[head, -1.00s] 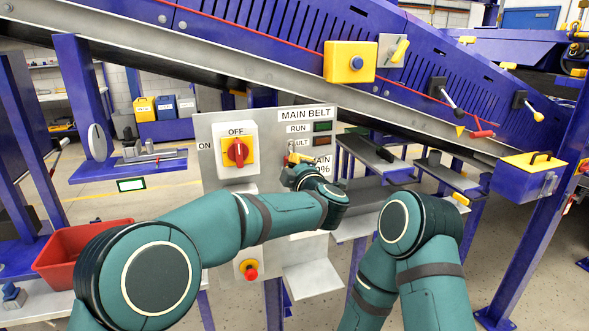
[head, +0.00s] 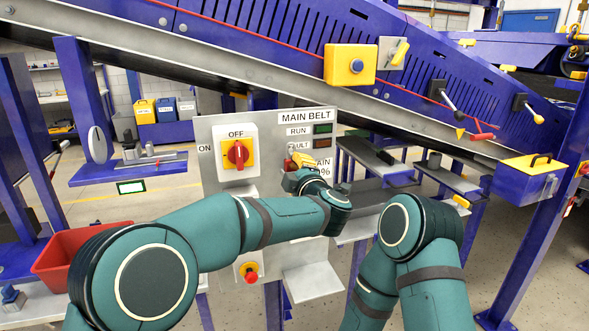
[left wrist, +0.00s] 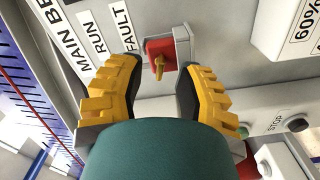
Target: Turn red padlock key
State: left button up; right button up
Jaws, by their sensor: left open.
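The red padlock (left wrist: 162,52) sits on the grey panel in the left wrist view, with a small brass-coloured key (left wrist: 159,68) standing out from it. My left gripper (left wrist: 160,68) is open, with one yellow finger on each side of the padlock and key. I see no clear contact with either finger. In the head view my left gripper (head: 302,160) is at the MAIN BELT panel, below the FAULT label. It mostly hides the padlock there. My right gripper is not in view; only my right arm shows.
The control panel (head: 215,180) carries a red rotary switch (head: 237,153) on the left and a red emergency button (head: 251,274) low down. A grey STOP box (left wrist: 275,130) shows in the left wrist view. The conveyor (head: 240,65) slopes above the panel.

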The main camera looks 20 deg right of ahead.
pick_arm(q)
jog(key=s, duration=0.6)
jog(key=shift+s, duration=0.25)
jog(key=shift+d, duration=0.1)
jog(key=w+a+f+m+g+h, duration=0.1)
jog(key=w+a+f+m, duration=0.2)
jog(key=f, duration=0.5)
jog(key=a+f+m+g+h, duration=0.2)
jog(key=a+f+m, duration=0.1)
jog(key=a+f, duration=0.4)
jog(key=s+a+f+m+g, duration=0.2)
jog(key=a+f, duration=0.2)
jog(key=f, duration=0.4)
jog(key=s+a+f+m+g, duration=0.1)
jog(key=s+a+f+g, duration=0.15)
jog(key=f, duration=0.45)
jog(key=s+a+f+m+g, duration=0.1)
jog(key=s+a+f+g, duration=0.2)
jog(key=s, duration=0.5)
jog(key=s+a+f+m+g+h, duration=0.1)
jog(key=s+a+f+g, duration=0.1)
jog(key=s+a+f, duration=0.4)
jog(key=s+a+f+m+g, duration=0.1)
jog(key=s+a+f+g, duration=0.2)
jog(key=s+f, duration=0.3)
jog(key=s+a, duration=0.1)
jog(key=s, duration=0.4)
jog(key=shift+a+m+g, duration=0.3)
jog(key=shift+m+g, duration=0.05)
jog(key=shift+m, duration=0.05)
